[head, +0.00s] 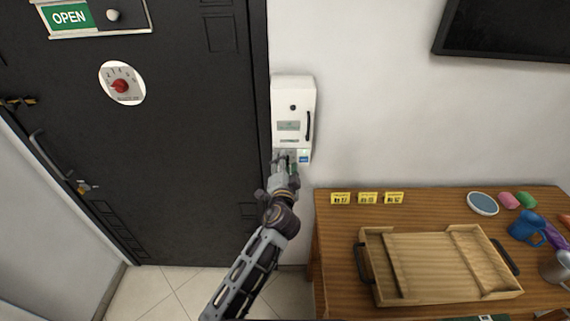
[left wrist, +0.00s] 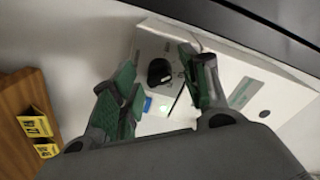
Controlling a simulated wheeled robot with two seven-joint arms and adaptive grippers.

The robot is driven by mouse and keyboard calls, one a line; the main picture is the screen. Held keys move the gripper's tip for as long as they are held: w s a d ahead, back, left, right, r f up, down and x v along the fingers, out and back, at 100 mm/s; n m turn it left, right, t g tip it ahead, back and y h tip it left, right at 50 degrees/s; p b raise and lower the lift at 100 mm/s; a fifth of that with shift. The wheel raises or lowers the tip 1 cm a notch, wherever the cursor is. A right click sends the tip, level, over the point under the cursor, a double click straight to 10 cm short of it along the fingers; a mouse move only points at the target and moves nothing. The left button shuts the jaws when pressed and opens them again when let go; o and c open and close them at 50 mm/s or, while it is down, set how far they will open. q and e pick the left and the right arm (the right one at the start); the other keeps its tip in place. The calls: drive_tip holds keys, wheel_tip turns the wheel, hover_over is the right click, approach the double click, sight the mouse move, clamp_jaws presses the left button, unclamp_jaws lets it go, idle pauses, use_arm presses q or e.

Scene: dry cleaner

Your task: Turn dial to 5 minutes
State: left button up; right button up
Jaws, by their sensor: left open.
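A white wall box (head: 281,92) is mounted on the wall just right of the dark door. The gripper hides the knob in the head view. A separate round white dial plate (head: 135,95) with a red knob (head: 121,86) is on the door, away from the gripper. My right gripper is not in view.
A wooden table (head: 340,235) stands below right of the box, holding yellow tags (head: 368,198), a wooden tray (head: 440,265), and a blue mug (head: 525,228). A dark screen (head: 505,30) hangs upper right. The wall between is clear.

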use_arm(q)
drive_tip(key=s, duration=1.1)
drive_tip(key=shift+s+a+r, duration=0.2)
drive_tip(key=shift+s, duration=0.15)
idle(0.6)
